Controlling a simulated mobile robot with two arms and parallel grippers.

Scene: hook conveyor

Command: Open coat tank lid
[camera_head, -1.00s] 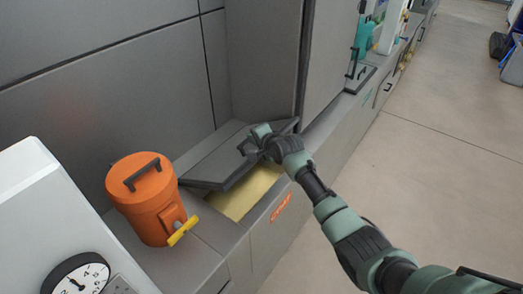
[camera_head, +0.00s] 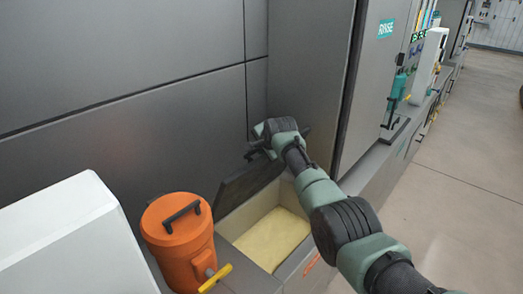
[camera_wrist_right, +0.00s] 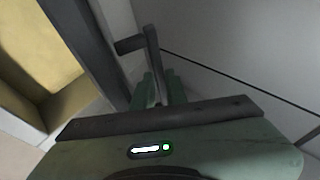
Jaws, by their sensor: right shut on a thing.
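The coat tank lid (camera_head: 243,187) is a dark grey panel tilted steeply up at the back of the tank opening. Below it the coat tank (camera_head: 272,238) shows a yellowish inside. My right gripper (camera_head: 255,152) is at the lid's upper edge, shut on the lid's handle; my own wrist partly hides the hold in the head view. In the right wrist view the dark handle (camera_wrist_right: 152,50) stands between the green fingers (camera_wrist_right: 158,88), and the yellow tank inside (camera_wrist_right: 42,45) shows at upper left. My left gripper is not in view.
An orange container (camera_head: 180,245) with a black top handle and a yellow tap (camera_head: 215,278) stands left of the tank. A white housing (camera_head: 75,240) is at lower left. A grey cabinet marked RINSE (camera_head: 385,28) rises to the right. Open floor lies at far right.

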